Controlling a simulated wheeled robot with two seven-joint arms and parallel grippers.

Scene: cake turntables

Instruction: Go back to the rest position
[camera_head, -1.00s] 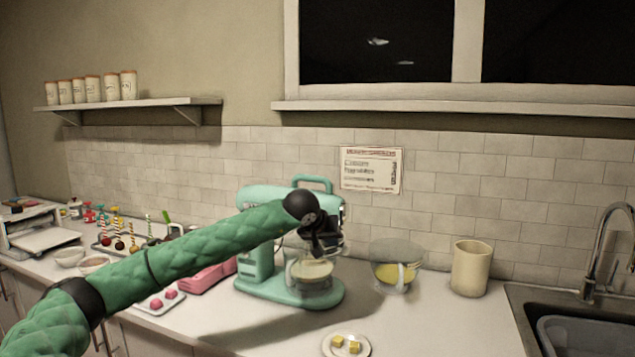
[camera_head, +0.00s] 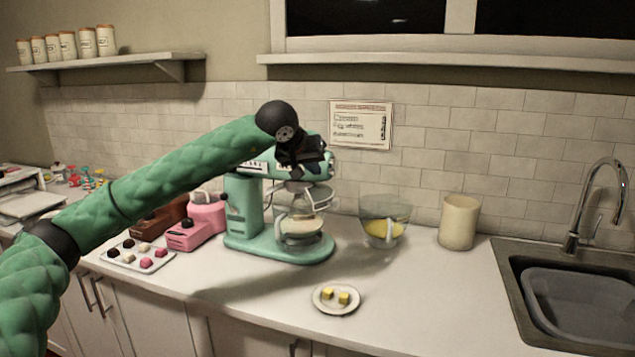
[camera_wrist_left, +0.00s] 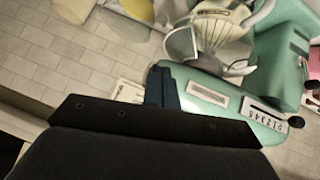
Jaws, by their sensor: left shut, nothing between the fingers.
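My left gripper (camera_head: 301,158) is at the end of my green arm, in front of the upper part of the mint stand mixer (camera_head: 243,207). In the left wrist view its fingers (camera_wrist_left: 161,84) are together and hold nothing. The mixer also shows there on the right (camera_wrist_left: 281,62), with a bowl and a whisk-like part near its head. My arm and gripper hide part of the mixer's head. I cannot tell whether gripper and mixer touch. My right gripper is in no view.
A glass bowl with yellow contents (camera_head: 385,222) and a beige canister (camera_head: 459,222) stand right of the mixer. A small plate with yellow cubes (camera_head: 324,304) lies in front. A pink machine (camera_head: 197,226) and a sweets tray (camera_head: 128,263) are left. The sink (camera_head: 520,290) is at right.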

